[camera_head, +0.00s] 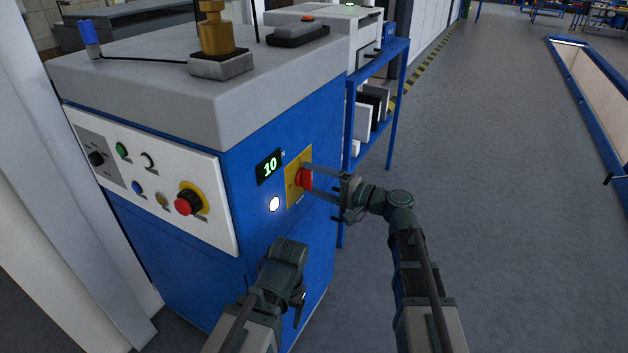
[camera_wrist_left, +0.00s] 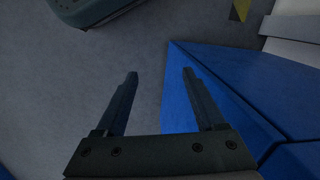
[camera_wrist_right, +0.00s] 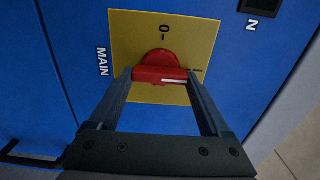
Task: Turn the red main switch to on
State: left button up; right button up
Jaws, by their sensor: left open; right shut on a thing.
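The red main switch (camera_head: 304,180) sits on a yellow plate (camera_wrist_right: 128,32) on the blue side of the cabinet. Its red handle (camera_wrist_right: 158,68) lies crosswise in the right wrist view, with its white line pointing right, toward the I mark; the 0 mark is above it. My right gripper (camera_wrist_right: 160,76) is shut on the handle, one finger at each end. My left gripper (camera_wrist_left: 160,74) is open and empty, low beside the blue cabinet; its fingers are hard to make out in the head view.
A lit display (camera_head: 269,167) reads 10, with a white lit lamp (camera_head: 274,204) below it. The white panel (camera_head: 225,222) holds a red emergency button (camera_head: 188,202) and several small knobs. A blue shelf (camera_head: 375,125) stands behind the cabinet.

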dwell(0.5)
jog(key=o, duration=1.2)
jog(key=v, duration=1.4)
jog(key=x, duration=1.4)
jog(key=shift+d, duration=0.1)
